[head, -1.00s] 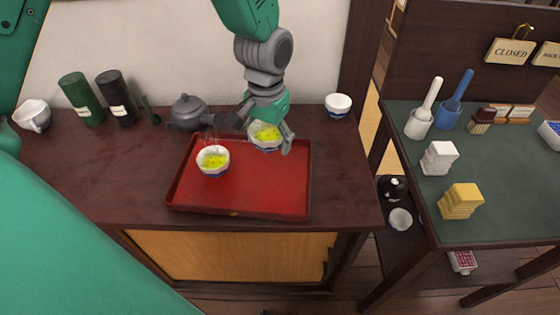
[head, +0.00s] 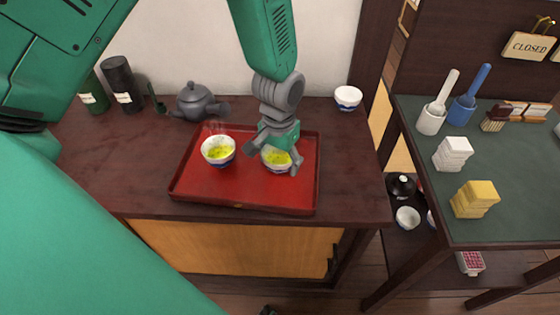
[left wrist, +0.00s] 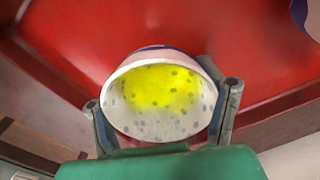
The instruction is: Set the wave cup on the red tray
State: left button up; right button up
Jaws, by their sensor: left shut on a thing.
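My left gripper (head: 273,158) is shut on a white cup with a blue outside and yellow-green tea in it, which I take for the wave cup (head: 277,161). The held cup is over the right back part of the red tray (head: 245,190); whether it touches the tray I cannot tell. In the left wrist view the cup (left wrist: 160,95) sits between the two fingers, with its speckled inside showing and the red tray (left wrist: 265,70) behind it. My right gripper is not in view.
A second steaming tea cup (head: 218,151) stands at the left back of the tray, near the held cup. A grey teapot (head: 196,101) is behind it. Another bowl (head: 348,97) stands at the counter's back right. The tray's front half is clear.

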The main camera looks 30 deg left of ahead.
pick_arm(q)
jog(key=shift+a, duration=0.1)
jog(key=o, duration=1.4)
jog(key=shift+f, duration=0.1)
jog(key=shift+c, duration=0.2)
notch_tip(320, 180, up, 12)
jog(key=p, duration=0.2)
jog(key=shift+r+p, duration=0.2)
jog(key=shift+p, duration=0.15)
jog(key=shift+f, duration=0.1)
